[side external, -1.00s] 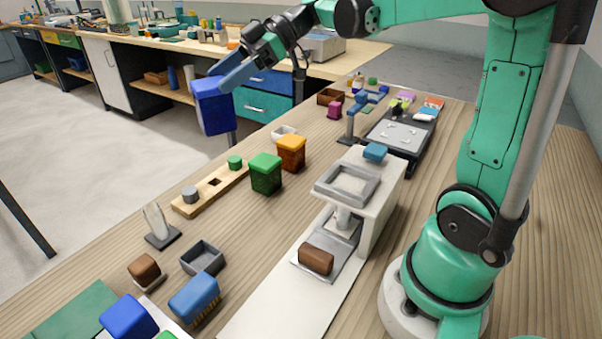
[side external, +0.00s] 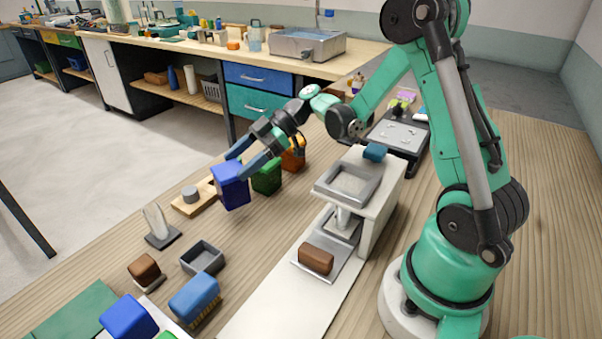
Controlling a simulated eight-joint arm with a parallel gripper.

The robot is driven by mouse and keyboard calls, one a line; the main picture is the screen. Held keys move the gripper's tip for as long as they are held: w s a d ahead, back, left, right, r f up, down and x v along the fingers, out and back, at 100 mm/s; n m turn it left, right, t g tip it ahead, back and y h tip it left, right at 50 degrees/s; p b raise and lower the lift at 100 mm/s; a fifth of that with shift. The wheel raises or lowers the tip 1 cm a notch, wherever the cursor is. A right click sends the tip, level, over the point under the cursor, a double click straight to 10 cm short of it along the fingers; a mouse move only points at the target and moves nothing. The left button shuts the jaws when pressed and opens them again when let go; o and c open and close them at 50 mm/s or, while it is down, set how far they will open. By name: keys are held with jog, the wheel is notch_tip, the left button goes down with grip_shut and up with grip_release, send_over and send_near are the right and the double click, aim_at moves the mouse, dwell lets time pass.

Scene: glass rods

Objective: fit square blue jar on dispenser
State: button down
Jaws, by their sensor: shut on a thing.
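My gripper (side external: 250,165) is shut on the square blue jar (side external: 231,187). The held jar is left of and apart from this stand. The underside of the jar and the finger contact are not clear.
A brown block (side external: 316,260) lies on the plate under the spout. A grey open box (side external: 202,259), a blue brush (side external: 194,299) and another blue block (side external: 128,316) are nearer the front.

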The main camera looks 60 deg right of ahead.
jog(key=shift+f, duration=1.75)
grip_release()
